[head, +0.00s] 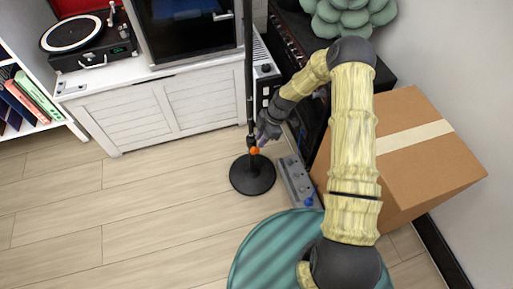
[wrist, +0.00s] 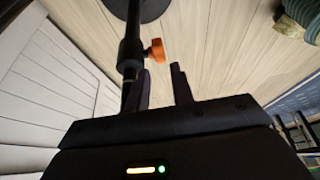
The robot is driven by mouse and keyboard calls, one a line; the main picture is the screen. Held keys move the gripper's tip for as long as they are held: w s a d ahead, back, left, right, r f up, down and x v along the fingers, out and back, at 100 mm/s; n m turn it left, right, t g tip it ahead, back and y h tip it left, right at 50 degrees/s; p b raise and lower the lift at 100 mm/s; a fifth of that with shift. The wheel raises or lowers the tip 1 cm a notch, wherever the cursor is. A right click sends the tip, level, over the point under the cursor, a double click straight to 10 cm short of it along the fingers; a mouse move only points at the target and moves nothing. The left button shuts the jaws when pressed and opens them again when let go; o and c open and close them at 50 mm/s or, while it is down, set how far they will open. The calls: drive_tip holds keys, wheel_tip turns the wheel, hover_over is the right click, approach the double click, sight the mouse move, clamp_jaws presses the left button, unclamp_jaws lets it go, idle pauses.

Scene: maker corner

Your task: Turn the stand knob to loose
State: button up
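A black stand with a thin pole (head: 249,75) rises from a round black base (head: 252,178) on the floor. Its orange knob (head: 254,151) is low on the pole, just above the base. In the wrist view the orange knob (wrist: 155,51) sticks out to the right of the pole (wrist: 131,40). My gripper (head: 265,134) is beside the pole near the knob, its fingers small and dark in the head view. In the wrist view my gripper (wrist: 159,80) is open, with an empty gap between the fingers. The knob lies just beyond the fingertips, apparently not gripped. The left finger overlaps the pole.
A white cabinet (head: 150,112) stands behind the stand. A cardboard box (head: 420,170) is to the right, behind my arm. A grey pedal unit (head: 296,180) lies right of the base. A green ribbed round object (head: 262,250) is at the front. The floor to the left is clear.

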sight(255, 148)
drive_tip(key=b+x, duration=0.1)
drive_tip(key=x, duration=0.4)
drive_tip(key=shift+c, duration=0.4)
clamp_jaws()
